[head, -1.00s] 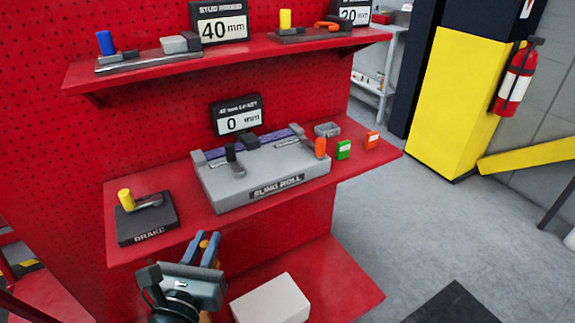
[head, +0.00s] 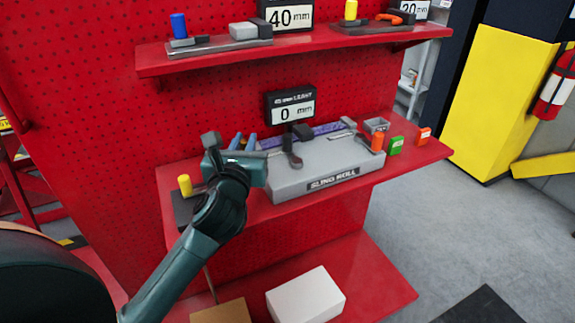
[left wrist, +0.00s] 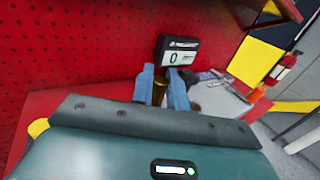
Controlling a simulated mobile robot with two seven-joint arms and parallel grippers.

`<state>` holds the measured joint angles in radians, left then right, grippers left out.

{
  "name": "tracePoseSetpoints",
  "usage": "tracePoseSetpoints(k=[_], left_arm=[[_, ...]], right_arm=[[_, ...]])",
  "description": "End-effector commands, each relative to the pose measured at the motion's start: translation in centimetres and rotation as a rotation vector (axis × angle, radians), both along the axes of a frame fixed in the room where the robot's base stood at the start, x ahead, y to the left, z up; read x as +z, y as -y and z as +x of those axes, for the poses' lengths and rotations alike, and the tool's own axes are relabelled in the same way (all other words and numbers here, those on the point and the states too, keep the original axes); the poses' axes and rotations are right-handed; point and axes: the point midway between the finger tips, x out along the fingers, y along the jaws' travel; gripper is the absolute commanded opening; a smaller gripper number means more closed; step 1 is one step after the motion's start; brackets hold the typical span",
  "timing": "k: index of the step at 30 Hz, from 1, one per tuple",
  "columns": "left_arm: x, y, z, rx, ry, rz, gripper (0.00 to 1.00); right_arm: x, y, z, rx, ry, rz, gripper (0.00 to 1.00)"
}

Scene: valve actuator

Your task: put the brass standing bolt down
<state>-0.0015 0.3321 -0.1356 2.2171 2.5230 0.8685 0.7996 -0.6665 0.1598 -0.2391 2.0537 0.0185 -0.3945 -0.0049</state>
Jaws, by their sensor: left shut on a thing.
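The brass standing bolt (left wrist: 159,92) shows in the left wrist view as a short brass piece between the two blue fingertips. My left gripper (left wrist: 163,88) is shut on it. In the head view my left gripper (head: 243,143) is at the middle red shelf (head: 262,211), between the brake unit and the grey sling roll unit (head: 318,170). The bolt is hidden there behind the gripper body, and I cannot tell whether it touches the shelf. My right gripper is not in view.
A yellow-knobbed brake unit (head: 185,186) is partly covered by my left arm. A display reading 0 mm (head: 291,104) stands behind the sling roll unit. A white box (head: 305,295) is below.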

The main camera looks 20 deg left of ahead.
Motion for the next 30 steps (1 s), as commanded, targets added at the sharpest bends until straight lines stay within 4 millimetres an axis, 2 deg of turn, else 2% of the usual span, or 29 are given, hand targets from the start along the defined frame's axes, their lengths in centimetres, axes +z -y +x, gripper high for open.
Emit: tracePoseSetpoints(k=[1,4,11,18,30], left_arm=[[-1.6,0.0,-0.1,0.002,-0.010,0.001,0.00],[-3.5,0.0,-0.1,0.001,-0.008,0.000,0.00],[-5.4,0.0,-0.1,0.000,-0.003,0.000,0.00],[-8.6,0.0,-0.1,0.000,-0.003,0.001,0.00],[-9.1,0.0,-0.1,-0.001,-0.001,0.001,0.00]], right_arm=[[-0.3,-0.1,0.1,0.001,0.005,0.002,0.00],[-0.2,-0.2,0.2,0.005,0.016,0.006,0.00],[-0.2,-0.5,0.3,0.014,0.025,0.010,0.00],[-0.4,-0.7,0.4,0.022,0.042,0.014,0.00],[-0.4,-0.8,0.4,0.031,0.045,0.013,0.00]])
